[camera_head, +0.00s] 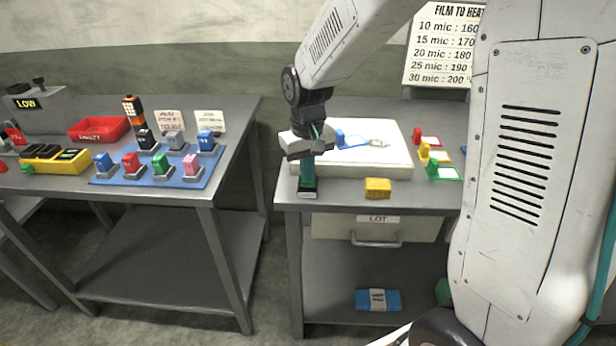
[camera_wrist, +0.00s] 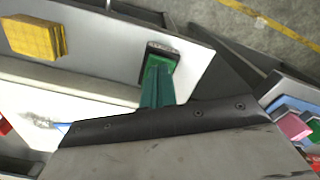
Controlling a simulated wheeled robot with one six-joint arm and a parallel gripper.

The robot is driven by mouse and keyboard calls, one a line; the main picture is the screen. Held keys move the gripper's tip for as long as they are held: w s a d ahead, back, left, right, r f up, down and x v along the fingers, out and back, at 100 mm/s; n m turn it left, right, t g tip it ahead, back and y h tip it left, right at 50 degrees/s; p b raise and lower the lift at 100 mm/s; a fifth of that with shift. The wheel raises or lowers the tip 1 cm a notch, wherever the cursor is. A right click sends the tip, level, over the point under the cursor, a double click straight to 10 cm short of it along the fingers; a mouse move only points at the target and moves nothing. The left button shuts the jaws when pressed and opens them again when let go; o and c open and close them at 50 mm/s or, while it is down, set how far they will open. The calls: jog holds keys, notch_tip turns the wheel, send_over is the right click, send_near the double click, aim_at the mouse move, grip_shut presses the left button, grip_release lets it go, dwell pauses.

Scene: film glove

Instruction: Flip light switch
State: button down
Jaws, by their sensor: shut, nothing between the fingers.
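A small black block with a pale label (camera_head: 307,194) stands at the front left corner of the right table; it is the likeliest light switch, but no lever shows clearly. In the wrist view the same black block (camera_wrist: 163,48) has green on its near side. My gripper (camera_head: 307,178) points down over it with its teal fingers shut and empty. The wrist view shows the fingers (camera_wrist: 157,70) reaching to the block, overlapping the green part. I cannot tell whether they touch it. The fingers partly hide the block's top.
A yellow block (camera_head: 377,188) sits right of the black block, also in the wrist view (camera_wrist: 35,37). A white slab (camera_head: 385,160) lies behind. Small coloured blocks stand on a blue mat (camera_head: 205,182) on the left table. A gap separates the tables.

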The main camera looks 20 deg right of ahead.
jog(key=shift+r, duration=3.4)
jog(key=s+d+r, duration=0.1)
jog(key=s+r, duration=0.2)
jog(key=s, duration=1)
jog(key=s+d+r+t, duration=0.1)
jog(key=s+d+r, duration=0.1)
jog(key=s, duration=1.1)
jog(key=shift+s+d+r+m, duration=0.15)
jog(key=shift+s+r+m, duration=0.25)
jog(key=shift+r, duration=0.15)
jog(key=shift+w+f, duration=0.1)
